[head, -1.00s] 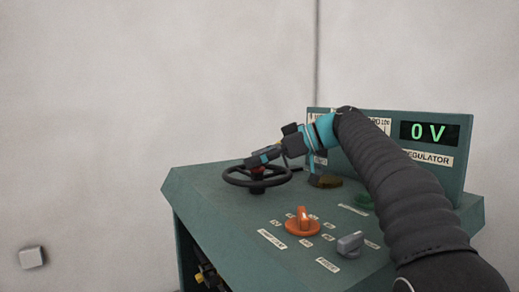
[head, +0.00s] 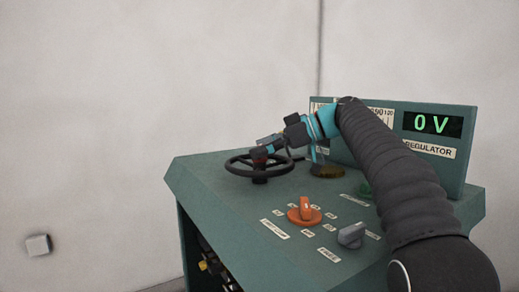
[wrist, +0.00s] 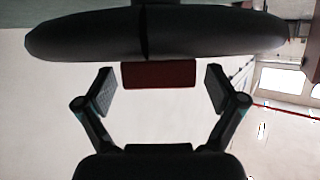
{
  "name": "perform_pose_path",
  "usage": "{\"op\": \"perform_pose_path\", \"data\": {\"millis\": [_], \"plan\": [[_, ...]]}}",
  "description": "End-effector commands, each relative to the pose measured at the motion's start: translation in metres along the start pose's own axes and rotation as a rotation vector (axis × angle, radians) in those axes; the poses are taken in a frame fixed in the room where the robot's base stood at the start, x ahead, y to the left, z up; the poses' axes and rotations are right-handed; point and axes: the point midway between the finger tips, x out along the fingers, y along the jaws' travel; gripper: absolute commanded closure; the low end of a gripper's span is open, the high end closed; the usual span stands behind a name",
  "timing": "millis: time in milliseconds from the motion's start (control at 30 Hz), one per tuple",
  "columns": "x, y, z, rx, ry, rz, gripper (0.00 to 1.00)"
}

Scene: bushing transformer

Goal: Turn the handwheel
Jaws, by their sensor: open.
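The black handwheel (head: 236,172) lies flat on top of the left part of the green console, with a red part (head: 259,154) at its middle. My gripper (head: 264,147) is at the wheel's middle, over its far side, next to the red part. In the wrist view my gripper (wrist: 158,91) is open, one finger on each side of a dark red block (wrist: 158,74). Gaps show between the block and both fingers. The black wheel rim (wrist: 80,38) crosses the top of that view. Contact with the wheel cannot be told.
An orange knob (head: 305,211) and a grey knob (head: 351,236) stand on the console top (head: 285,240) in front of the wheel. The display (head: 433,124) on the back panel reads 0 V.

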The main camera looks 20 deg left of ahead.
Motion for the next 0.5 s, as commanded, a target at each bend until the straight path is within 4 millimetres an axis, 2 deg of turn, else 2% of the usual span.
{"op": "perform_pose_path", "data": {"millis": [267,367,500], "plan": [[-0.009,0.001,0.000,-0.001,0.001,0.003,0.06],[-0.023,0.001,0.000,-0.001,0.001,0.005,0.06],[-0.052,0.002,0.001,0.000,0.001,0.007,0.06]]}}
